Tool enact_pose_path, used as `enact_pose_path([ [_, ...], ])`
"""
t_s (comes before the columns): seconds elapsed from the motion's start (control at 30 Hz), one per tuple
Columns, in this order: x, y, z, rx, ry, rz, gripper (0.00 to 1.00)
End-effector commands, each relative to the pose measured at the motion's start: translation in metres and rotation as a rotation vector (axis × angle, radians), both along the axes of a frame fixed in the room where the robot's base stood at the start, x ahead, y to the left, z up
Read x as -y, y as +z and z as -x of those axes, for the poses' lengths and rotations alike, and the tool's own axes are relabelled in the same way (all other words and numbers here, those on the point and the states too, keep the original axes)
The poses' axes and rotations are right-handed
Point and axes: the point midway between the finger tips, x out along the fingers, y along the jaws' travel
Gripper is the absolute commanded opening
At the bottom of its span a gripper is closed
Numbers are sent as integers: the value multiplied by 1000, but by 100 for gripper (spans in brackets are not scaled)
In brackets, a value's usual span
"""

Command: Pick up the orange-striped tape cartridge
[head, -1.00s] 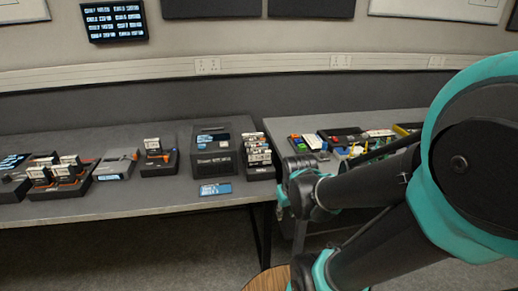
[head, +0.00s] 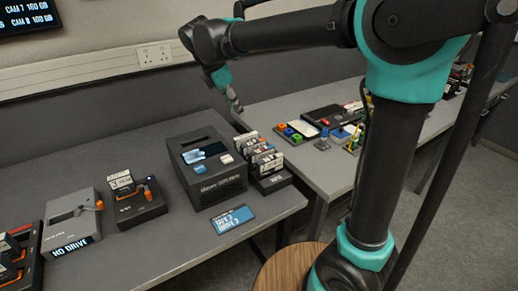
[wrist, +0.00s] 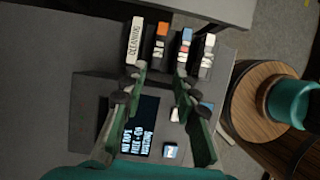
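The orange-striped tape cartridge (wrist: 161,42) stands in a row of upright cartridges in the wrist view. It has an orange end and a white label. A white "CLEANING" cartridge (wrist: 135,40) is on its left. A cartridge with blue and red marks (wrist: 185,48) and a white-topped one (wrist: 207,56) are on its right. My gripper (wrist: 161,72) is open and empty, with the orange-striped cartridge just beyond its fingertips and lined up between them. In the head view my gripper (head: 235,103) hangs above the back of the cartridge rack (head: 274,183). I cannot single out the orange-striped cartridge there.
A dark box with a screen (head: 221,187) stands left of the rack; its screen (wrist: 141,125) lies below my fingers in the wrist view. A blue sign (head: 228,219) lies in front. Smaller drives (head: 137,204) stand farther left. A second table (head: 317,165) is right.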

Motion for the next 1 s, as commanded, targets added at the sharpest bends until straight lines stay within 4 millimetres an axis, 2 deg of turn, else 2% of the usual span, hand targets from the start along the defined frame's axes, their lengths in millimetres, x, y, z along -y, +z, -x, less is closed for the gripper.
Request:
enact_pose_path([
  [0.17, 5, -17, -4, -4, 10, 6, 29],
  [0.6, 32, -95, -22, -3, 8, 4, 29],
  [0.87, 38, -113, -26, -2, 9, 4, 29],
  [1.0, 42, -128, -29, -2, 7, 4, 29],
])
